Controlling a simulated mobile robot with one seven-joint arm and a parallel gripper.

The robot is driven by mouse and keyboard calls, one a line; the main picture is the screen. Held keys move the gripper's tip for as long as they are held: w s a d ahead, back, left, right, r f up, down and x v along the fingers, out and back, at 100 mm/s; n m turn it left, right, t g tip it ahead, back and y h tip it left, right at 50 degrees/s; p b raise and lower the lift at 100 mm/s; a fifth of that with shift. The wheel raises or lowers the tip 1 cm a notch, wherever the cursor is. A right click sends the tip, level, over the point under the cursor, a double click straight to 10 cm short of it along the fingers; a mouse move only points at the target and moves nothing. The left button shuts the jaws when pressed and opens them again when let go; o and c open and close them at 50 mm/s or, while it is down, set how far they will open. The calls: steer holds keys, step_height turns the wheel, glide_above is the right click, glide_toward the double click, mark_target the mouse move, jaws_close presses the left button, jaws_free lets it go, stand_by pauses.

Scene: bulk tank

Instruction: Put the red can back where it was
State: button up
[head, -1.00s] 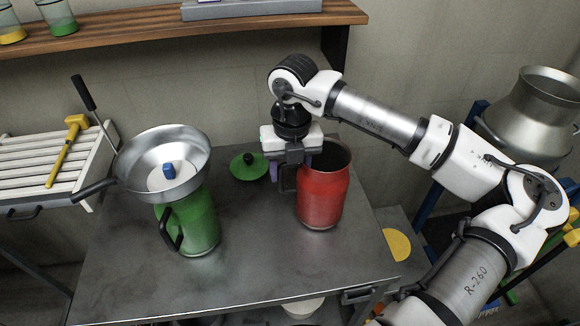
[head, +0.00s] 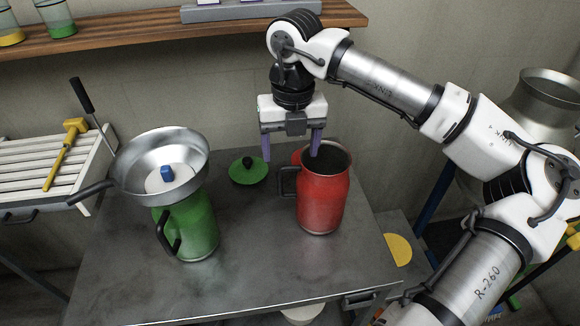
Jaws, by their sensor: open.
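The red can (head: 323,203) stands upright on the grey metal table (head: 270,270), right of the middle. Its top is open and its dark handle (head: 288,183) points left. A red round piece, perhaps its lid (head: 299,154), shows partly behind the can's rim; the can hides the rest. My gripper (head: 291,158) is open and empty, above and behind the handle side of the can. Its right finger is close to the can's rim in the picture; I cannot tell whether they touch.
A green can (head: 198,228) with a metal funnel bowl (head: 140,150) on top stands at the left of the table. A green lid (head: 249,170) lies between the cans. A wooden shelf (head: 140,32) runs along the wall behind. The table's front middle is clear.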

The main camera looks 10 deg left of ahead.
step_height(320, 180, up, 5)
steer(key=shift+d+r, duration=0.1)
